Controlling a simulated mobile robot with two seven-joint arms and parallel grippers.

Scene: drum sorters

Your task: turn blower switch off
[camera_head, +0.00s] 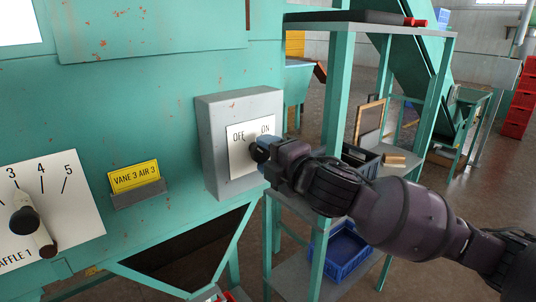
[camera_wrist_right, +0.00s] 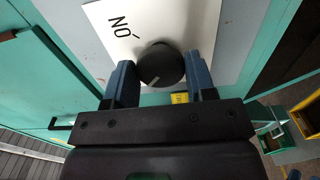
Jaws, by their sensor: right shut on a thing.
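The blower switch is a round black knob (camera_head: 258,153) on a white plate (camera_head: 238,163) marked OFF at left and ON at right. The plate is on the front of a grey box (camera_head: 212,130) on the green machine. My right gripper (camera_head: 264,151) comes in from the right and is shut on the knob. In the right wrist view, the knob (camera_wrist_right: 160,62) sits between the two blue fingers of my right gripper (camera_wrist_right: 161,80). A short pale mark shows on the knob. The ON label shows there, while OFF is out of sight. I cannot tell the knob's setting. My left gripper is not in view.
A baffle dial (camera_head: 75,190) with its own black knob is at the left. A yellow label (camera_head: 134,177) reading VANE 3 AIR 3 is between. A green shelf frame (camera_head: 338,90) stands behind my right arm, with a blue crate (camera_head: 345,250) low down.

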